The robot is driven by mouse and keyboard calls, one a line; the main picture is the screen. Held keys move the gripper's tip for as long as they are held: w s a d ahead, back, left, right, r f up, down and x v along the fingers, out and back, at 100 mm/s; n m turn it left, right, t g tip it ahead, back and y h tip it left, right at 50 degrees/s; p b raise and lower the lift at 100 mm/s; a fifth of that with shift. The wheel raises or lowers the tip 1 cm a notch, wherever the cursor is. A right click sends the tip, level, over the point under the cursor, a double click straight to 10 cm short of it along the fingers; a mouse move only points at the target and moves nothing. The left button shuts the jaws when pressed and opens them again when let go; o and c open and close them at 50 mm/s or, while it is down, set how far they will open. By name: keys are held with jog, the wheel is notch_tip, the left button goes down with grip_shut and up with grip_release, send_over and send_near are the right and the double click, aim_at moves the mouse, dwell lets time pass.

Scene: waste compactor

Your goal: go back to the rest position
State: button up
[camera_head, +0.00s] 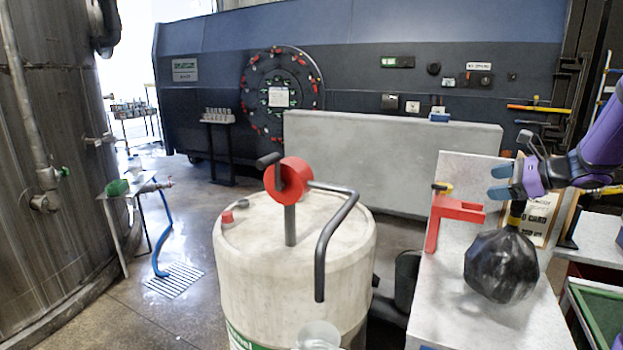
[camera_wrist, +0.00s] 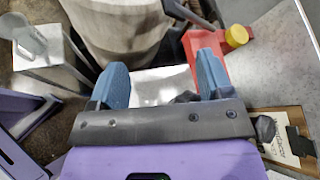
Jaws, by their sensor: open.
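My gripper (camera_head: 501,182) is at the right in the head view, on the purple arm. Its two blue fingers are apart, with nothing held between them. In the wrist view my gripper (camera_wrist: 160,78) also shows open, with a pale surface between the fingers. A black bag (camera_head: 502,266) with a yellow-and-dark neck sits on the light grey table (camera_head: 452,318), just below my gripper. I cannot tell whether the fingers touch its neck. In the wrist view the bag is mostly hidden behind the gripper.
A red bracket (camera_head: 446,218) stands on the table, left of the bag; a clipboard (camera_head: 541,214) is behind it. A large pale drum (camera_head: 295,270) with a red wheel and bent handle stands left of the table. A grey block wall (camera_head: 380,160) lies behind. Open floor shows left of the drum.

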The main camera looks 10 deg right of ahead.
jog(key=s+a+r+n+g+h, duration=0.1)
jog(key=s+a+r+n+g, duration=0.2)
jog(key=s+a+n, duration=0.6)
jog(key=s+a+r+n+g+h, duration=0.1)
jog(key=s+a+r+n+g, duration=0.3)
jog(key=a, duration=0.8)
jog(key=s+a+n+h, duration=0.2)
jog(key=s+n, duration=0.3)
jog(key=s, duration=0.3)
jog(key=s+a+n+t+h, duration=0.1)
jog(key=s+a+n+h, duration=0.1)
jog(key=s+n, duration=0.3)
jog(key=s+h, duration=0.1)
jog(key=s, duration=0.3)
jog(key=shift+s+a+f+n+t+h, duration=0.15)
jog(key=shift+s+a+n+t+h, duration=0.15)
jog(key=shift+n, duration=0.1)
jog(key=shift+w, duration=0.1)
